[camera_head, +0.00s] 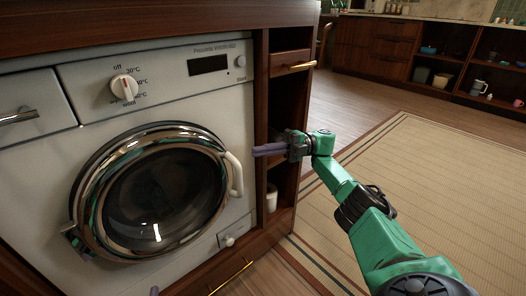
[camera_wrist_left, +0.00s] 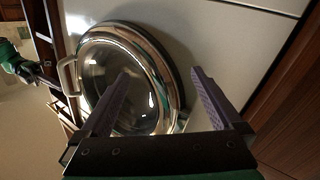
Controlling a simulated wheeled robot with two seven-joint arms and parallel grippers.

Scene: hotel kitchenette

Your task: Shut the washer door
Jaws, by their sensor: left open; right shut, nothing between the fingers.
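The white washer (camera_head: 180,65) has a round door (camera_head: 155,190) with a chrome ring and dark glass. Its pale handle (camera_head: 236,174) is on the right side. The door sits close to the washer front; I cannot tell whether it is fully shut. My right gripper (camera_head: 256,151) is shut and empty, its fingers pointing left beside the upper part of the handle; contact is unclear. In the left wrist view, my left gripper (camera_wrist_left: 160,72) is open and empty, with the door (camera_wrist_left: 110,85) seen beyond its fingers. The handle (camera_wrist_left: 68,77) is left of them.
A wooden cabinet (camera_head: 290,110) with a drawer and open shelves stands right of the washer. A white cup (camera_head: 272,197) is on its low shelf. A woven rug (camera_head: 440,170) covers open floor on the right. More cabinets (camera_head: 375,48) stand far back.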

